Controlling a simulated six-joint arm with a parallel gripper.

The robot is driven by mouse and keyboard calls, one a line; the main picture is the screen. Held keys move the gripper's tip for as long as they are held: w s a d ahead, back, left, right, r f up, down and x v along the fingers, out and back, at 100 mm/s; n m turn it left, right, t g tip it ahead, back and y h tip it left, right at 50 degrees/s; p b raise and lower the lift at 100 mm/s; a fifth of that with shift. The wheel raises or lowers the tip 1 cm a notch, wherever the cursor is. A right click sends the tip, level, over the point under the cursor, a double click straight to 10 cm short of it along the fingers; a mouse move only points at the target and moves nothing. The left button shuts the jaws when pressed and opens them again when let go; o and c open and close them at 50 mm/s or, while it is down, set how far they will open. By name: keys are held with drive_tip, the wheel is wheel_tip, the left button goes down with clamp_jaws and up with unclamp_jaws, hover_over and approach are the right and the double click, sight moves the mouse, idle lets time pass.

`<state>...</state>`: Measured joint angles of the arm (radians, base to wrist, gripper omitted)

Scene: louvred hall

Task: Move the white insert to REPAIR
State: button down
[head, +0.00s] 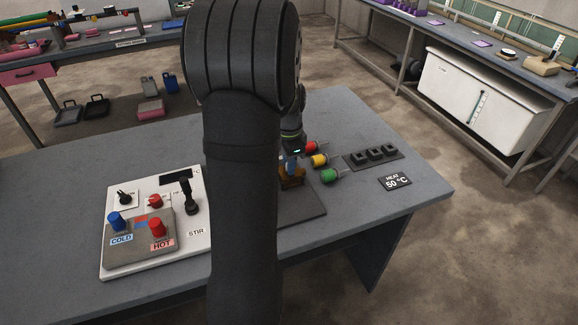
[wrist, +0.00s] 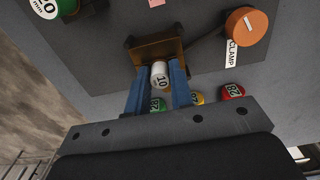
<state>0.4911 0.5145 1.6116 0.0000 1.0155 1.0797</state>
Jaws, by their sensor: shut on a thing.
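My gripper (wrist: 160,72) has its two blue fingers closed on the white insert (wrist: 160,76), a small cylinder marked 10. The insert is at the mouth of a brown clamp block (wrist: 157,46); I cannot tell whether it sits in it or just touches it. In the head view my gripper (head: 291,165) is low over the brown clamp block (head: 292,181), partly behind my arm, and the white insert is not discernible. A place marked REPAIR is not readable in either view.
A control panel (head: 112,252) stands left. An orange CLAMP knob (wrist: 246,23) is beside the block.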

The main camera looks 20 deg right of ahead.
drive_tip(key=shift+r, duration=0.1)
idle(0.6)
drive_tip(key=shift+r, duration=4.1)
drive_tip(key=w+a+r, duration=0.2)
drive_tip(key=w+a, duration=0.3)
drive_tip(key=a, duration=0.5)
drive_tip(key=shift+s+f, duration=0.15)
drive_tip(key=shift+f, duration=3.5)
drive_tip(key=shift+f, duration=0.1)
drive_tip(key=shift+f, duration=0.75)
